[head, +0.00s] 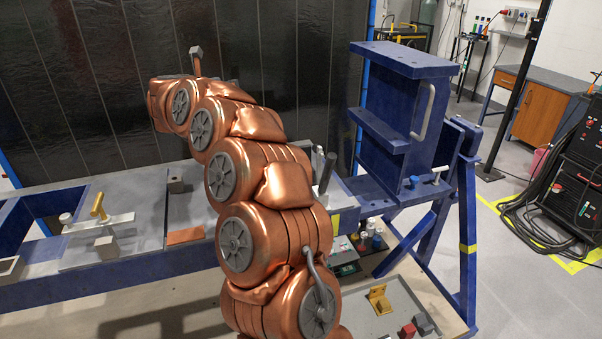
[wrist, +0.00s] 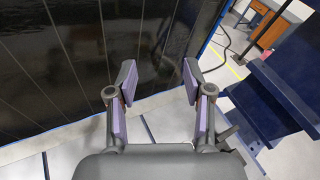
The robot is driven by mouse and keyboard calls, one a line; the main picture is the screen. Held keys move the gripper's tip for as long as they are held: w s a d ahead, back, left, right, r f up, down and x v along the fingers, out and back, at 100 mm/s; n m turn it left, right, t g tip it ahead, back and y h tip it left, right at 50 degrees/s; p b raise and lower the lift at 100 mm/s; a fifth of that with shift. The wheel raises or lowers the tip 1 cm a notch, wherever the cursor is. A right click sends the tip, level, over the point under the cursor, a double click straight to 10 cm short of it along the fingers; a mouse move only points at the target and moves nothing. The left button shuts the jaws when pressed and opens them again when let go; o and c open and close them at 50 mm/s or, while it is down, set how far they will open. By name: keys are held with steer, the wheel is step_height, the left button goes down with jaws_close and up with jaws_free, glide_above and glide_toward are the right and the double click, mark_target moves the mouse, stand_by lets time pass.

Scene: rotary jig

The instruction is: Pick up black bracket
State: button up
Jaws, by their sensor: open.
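I cannot make out a black bracket for certain in either view; my copper arm covers part of the bench in the head view. My gripper (wrist: 159,82) is open and empty in the wrist view, its two purple-padded fingers apart. In the head view the far end of my arm is over the back of the bench, and the fingers cannot be told there. A dark upright rod (head: 328,172) stands right of my arm.
The blue bench (head: 110,290) carries a yellow-handled clamp (head: 98,207) and small grey blocks. A tall blue jig (head: 395,110) stands at the right. A lower grey tray (head: 350,310) holds a yellow bracket (head: 379,299) and a red block (head: 407,331). A black curtain (head: 90,90) hangs behind.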

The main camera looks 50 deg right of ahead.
steer(key=s+d+f+m+g, duration=0.4)
steer(key=s+f, duration=0.1)
steer(key=f, duration=0.1)
steer(key=s+d+f+m+g+y, duration=0.1)
steer(key=s+d+f+m+g, duration=0.3)
steer(key=s+f, duration=0.2)
steer(key=s+d+f+m+g+p, duration=0.1)
steer(key=s+d+f+m+g, duration=0.2)
steer(key=f, duration=0.4)
steer(key=shift+s+d+m+g+y, duration=0.2)
steer(key=shift+s+d+m, duration=0.25)
steer(key=shift+s, duration=0.25)
steer(key=shift+s+d+m+g+y, duration=0.1)
steer(key=shift+s+d+m+g, duration=0.1)
steer(key=shift+s+d+m, duration=0.35)
steer(key=shift+s+d+f, duration=0.3)
steer(key=shift+d+f, duration=0.1)
steer(key=shift+d, duration=0.1)
jaws_close()
